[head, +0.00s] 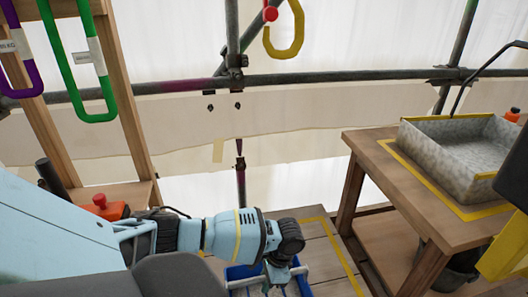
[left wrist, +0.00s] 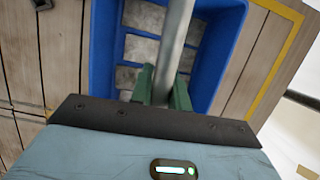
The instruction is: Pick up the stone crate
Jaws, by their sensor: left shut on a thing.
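The stone crate is a blue open box (head: 240,272) low in the middle of the head view, partly hidden by my left gripper. In the left wrist view the blue crate (left wrist: 100,60) holds several grey stone blocks (left wrist: 141,49), and a round grey bar (left wrist: 174,45) runs across above them. My left gripper (head: 279,284) points down at the crate. In the left wrist view its green fingers (left wrist: 162,88) are shut on the bar, one on each side. My right gripper does not show.
The crate is on planks with yellow marking (head: 345,262). A wooden table (head: 372,150) with a grey metal tray (head: 425,152) stands at the right. Scaffold poles (head: 330,77) cross behind. Green (head: 69,88) and purple (head: 33,62) loops hang at the left.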

